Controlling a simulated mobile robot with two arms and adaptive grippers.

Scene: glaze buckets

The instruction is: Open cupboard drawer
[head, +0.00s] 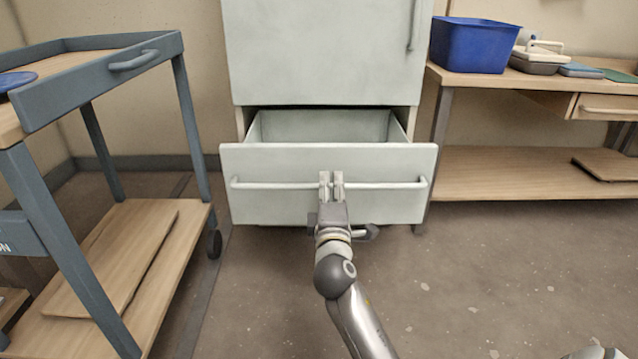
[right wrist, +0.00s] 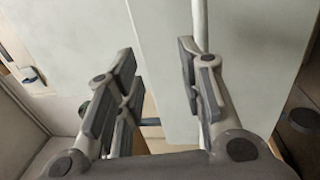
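The pale grey-green cupboard (head: 322,50) stands in the middle of the head view. Its bottom drawer (head: 270,210) is pulled out, and its empty inside shows. A horizontal bar handle (head: 270,185) runs across the drawer front. My right gripper (head: 332,184) is at the middle of this handle. In the right wrist view the fingers of my right gripper (right wrist: 158,85) are spread, with a clear gap between them. The handle bar (right wrist: 201,22) runs up to the right finger there, and part of it is hidden behind that finger. My left gripper is out of view.
A blue-grey trolley (head: 85,85) with wooden shelves stands close on the left. A wooden bench (head: 500,80) on the right carries a blue bin (head: 472,45) and trays. The concrete floor (head: 480,270) at the front right is mostly clear.

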